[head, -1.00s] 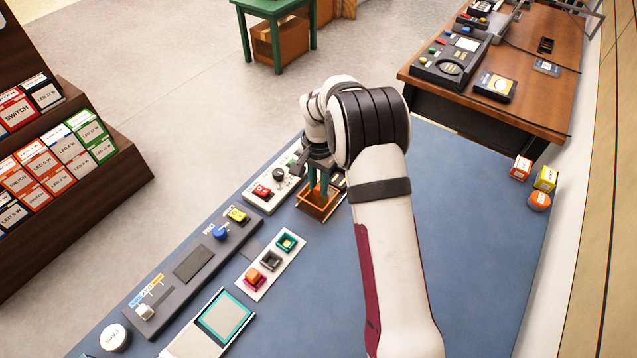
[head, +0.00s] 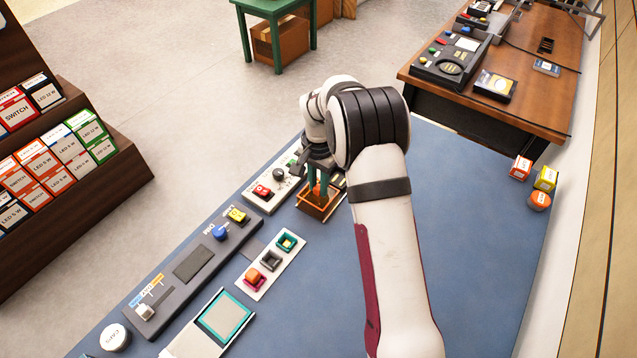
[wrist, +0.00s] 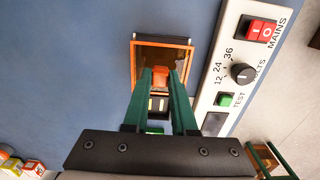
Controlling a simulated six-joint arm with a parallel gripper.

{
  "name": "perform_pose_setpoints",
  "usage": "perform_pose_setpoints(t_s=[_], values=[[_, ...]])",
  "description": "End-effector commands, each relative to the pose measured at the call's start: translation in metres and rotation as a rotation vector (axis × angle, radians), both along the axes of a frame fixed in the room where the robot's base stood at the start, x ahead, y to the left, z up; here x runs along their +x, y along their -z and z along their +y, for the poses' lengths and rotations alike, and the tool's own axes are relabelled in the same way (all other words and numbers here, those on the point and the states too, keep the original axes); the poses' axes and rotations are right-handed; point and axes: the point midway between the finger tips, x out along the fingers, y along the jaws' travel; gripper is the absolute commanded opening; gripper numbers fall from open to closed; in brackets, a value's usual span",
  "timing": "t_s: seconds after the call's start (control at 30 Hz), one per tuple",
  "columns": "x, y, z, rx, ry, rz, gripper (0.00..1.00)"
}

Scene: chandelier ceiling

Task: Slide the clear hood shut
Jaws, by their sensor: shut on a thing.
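The clear hood (wrist: 178,55) is a tinted see-through panel with an orange rim, at the top middle of the wrist view. In the head view its orange-framed box (head: 316,211) sits near the mat's far edge, partly hidden by my arm. My gripper (wrist: 161,77) has green fingers and is shut on the hood's small orange tab (wrist: 160,72). Below the tab, a dark part with pale marks (wrist: 158,104) shows between the fingers. In the head view my gripper (head: 318,186) reaches down onto the box.
A white panel (wrist: 219,75) with a red MAINS switch, a black volts knob and a green test button lies close beside the box. A dark slider panel (head: 190,264) and a white strip of coloured sockets (head: 258,285) lie nearer.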

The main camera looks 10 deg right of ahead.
Motion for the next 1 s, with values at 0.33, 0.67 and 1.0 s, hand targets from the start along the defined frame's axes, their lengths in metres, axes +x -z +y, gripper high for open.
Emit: perform_pose_setpoints(t_s=[0.33, 0.67, 1.0], values=[[0.0, -0.001, 0.0, 0.0, 0.001, -0.001, 0.0], [0.044, 0.0, -0.041, -0.001, 0.003, -0.004, 0.0], [0.071, -0.001, -0.07, -0.001, 0.0, -0.004, 0.0]])
